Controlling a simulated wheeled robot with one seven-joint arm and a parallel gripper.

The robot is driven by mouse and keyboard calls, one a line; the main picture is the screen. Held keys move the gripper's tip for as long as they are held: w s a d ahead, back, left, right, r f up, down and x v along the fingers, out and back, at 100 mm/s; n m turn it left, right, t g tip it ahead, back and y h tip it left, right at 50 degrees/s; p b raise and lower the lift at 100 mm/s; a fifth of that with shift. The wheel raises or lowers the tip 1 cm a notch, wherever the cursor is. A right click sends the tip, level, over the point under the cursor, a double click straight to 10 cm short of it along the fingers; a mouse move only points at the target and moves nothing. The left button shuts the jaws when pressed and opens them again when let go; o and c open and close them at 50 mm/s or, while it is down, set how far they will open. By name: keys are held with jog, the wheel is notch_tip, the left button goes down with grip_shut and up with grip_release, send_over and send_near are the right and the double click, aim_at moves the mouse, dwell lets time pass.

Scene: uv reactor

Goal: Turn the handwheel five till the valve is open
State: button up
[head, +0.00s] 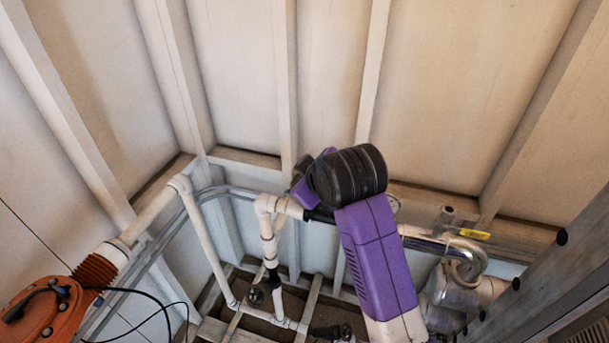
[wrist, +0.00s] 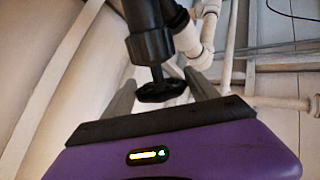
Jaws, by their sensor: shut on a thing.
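In the wrist view a black handwheel (wrist: 160,91) sits on a short stem below a black valve body (wrist: 150,46). My gripper (wrist: 161,80) has its two grey fingers on either side of this wheel and is shut on it. No number shows on the wheel, so I cannot tell from a label that it is handwheel five. In the head view my purple and black arm hides the wheel and the fingers. A black fitting (head: 320,214) on the pipe shows just left of my arm. How far the valve is turned cannot be seen.
White pipes (head: 268,240) run close beside my arm. Another black handwheel (head: 257,295) sits lower on them. A shiny metal pipe (head: 440,245) and a tank (head: 465,287) stand at right. An orange machine (head: 45,312) is at lower left. Ribbed walls close in behind.

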jog(key=n+g+y, duration=0.2)
jog(key=g, duration=0.1)
jog(key=shift+w+d, duration=0.1)
jog(key=n+g+y, duration=0.1)
jog(key=g+y, duration=0.1)
jog(key=g, duration=0.1)
jog(key=shift+n+g, duration=0.3)
jog(key=n+g+y+b, duration=0.1)
jog(key=g, duration=0.1)
jog(key=shift+f+g, duration=0.1)
jog(key=shift+g, duration=0.3)
jog(key=shift+n+g+y+b, duration=0.3)
jog(key=shift+n+g+b, duration=0.4)
jog(key=shift+g+b, duration=0.35)
jog(key=shift+g+b, duration=0.4)
jog(key=shift+g, duration=0.05)
jog(key=o, duration=1)
jog(key=shift+b+v, duration=0.75)
jog(key=shift+v, duration=3.1)
